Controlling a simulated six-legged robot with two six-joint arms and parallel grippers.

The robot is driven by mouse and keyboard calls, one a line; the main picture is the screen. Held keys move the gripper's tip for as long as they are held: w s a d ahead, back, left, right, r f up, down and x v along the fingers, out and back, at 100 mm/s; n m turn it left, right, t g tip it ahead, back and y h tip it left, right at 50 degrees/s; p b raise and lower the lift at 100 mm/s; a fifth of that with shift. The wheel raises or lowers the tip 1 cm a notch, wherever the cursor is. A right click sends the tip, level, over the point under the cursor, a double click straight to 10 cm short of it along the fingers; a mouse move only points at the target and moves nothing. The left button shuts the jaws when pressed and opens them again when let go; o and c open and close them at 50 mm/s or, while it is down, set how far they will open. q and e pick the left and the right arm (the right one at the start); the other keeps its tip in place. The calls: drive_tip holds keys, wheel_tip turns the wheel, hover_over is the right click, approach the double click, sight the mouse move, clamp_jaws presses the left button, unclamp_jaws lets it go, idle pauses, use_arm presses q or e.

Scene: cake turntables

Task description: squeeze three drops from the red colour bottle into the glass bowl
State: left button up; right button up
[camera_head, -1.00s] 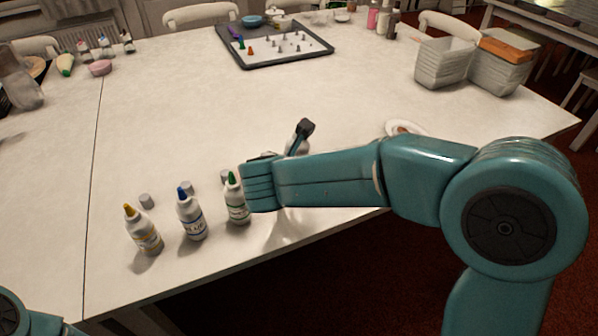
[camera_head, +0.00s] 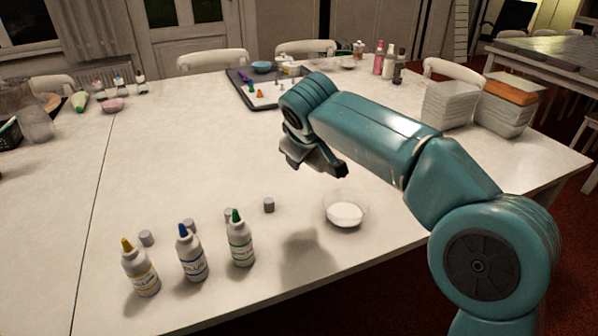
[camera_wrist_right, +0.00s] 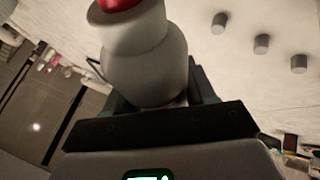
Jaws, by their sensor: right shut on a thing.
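The glass bowl (camera_head: 345,212), clear with white contents, stands on the table near its front edge. My right gripper (camera_head: 328,165) is raised above the table, just behind and left of the bowl in the head view. The right wrist view shows the jaws shut on a white bottle (camera_wrist_right: 145,62) with a red tip (camera_wrist_right: 120,4), the red colour bottle. In the head view this bottle is hidden behind the gripper and arm. My left gripper is not in view.
Yellow (camera_head: 140,270), blue (camera_head: 192,255) and green (camera_head: 240,242) tipped bottles stand in a row at the front left. Several grey caps (camera_head: 269,205) lie behind them. A dark tray (camera_head: 245,95) and white baskets (camera_head: 450,105) are farther back. The table's middle left is clear.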

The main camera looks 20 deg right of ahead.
drive_tip(key=w+d+m+t+h+b, duration=0.2)
drive_tip(key=d+m+t+h+b, duration=0.2)
drive_tip(key=d, duration=0.6)
drive_tip(key=shift+w+m+t+b, duration=0.4)
drive_tip(key=shift+m+t+b, duration=0.75)
drive_tip(key=shift+m+t, duration=0.55)
wheel_tip(320, 180, down, 5)
drive_tip(key=shift+r+b, duration=0.1)
drive_tip(key=shift+b, duration=0.5)
drive_tip(key=shift+c, duration=0.9)
